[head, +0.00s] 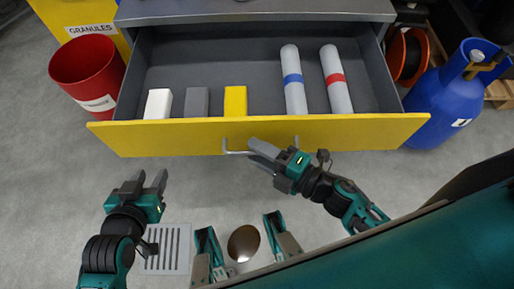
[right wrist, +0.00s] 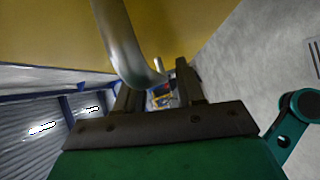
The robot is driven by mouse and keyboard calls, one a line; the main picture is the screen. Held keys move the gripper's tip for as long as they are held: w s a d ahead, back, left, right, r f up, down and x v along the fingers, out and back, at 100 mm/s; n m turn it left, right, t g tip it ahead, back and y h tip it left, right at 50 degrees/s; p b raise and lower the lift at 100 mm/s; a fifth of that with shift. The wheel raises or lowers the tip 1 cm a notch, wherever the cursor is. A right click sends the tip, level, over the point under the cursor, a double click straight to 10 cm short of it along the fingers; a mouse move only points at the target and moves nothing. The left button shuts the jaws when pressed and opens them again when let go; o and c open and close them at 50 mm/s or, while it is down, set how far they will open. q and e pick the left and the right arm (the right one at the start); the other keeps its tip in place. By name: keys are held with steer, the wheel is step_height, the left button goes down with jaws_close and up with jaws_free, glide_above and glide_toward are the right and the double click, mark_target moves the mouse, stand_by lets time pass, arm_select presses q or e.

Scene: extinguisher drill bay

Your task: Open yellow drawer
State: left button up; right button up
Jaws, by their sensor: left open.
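The yellow drawer (head: 180,137) is pulled out of its grey cabinet (head: 250,10), its inside in view. A metal bar handle (head: 234,153) is on its yellow front; it also shows large in the right wrist view (right wrist: 122,45). My right gripper (head: 262,152) is at this handle, with the bar between its fingers, which look closed on it; part of the bar is hidden behind them. The right wrist view shows these fingers (right wrist: 160,92) beside the bend of the bar. My left gripper (head: 151,180) is open and empty, left of the handle and apart from the drawer.
The drawer holds white (head: 158,103), grey (head: 196,102) and yellow (head: 235,101) blocks and two cylinders, blue-banded (head: 293,80) and red-banded (head: 336,80). A red bin (head: 88,72) stands left; a blue gas cylinder (head: 432,105) stands right. A floor grate (head: 169,248) lies below.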

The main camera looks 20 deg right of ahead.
steer(key=v, duration=1.2)
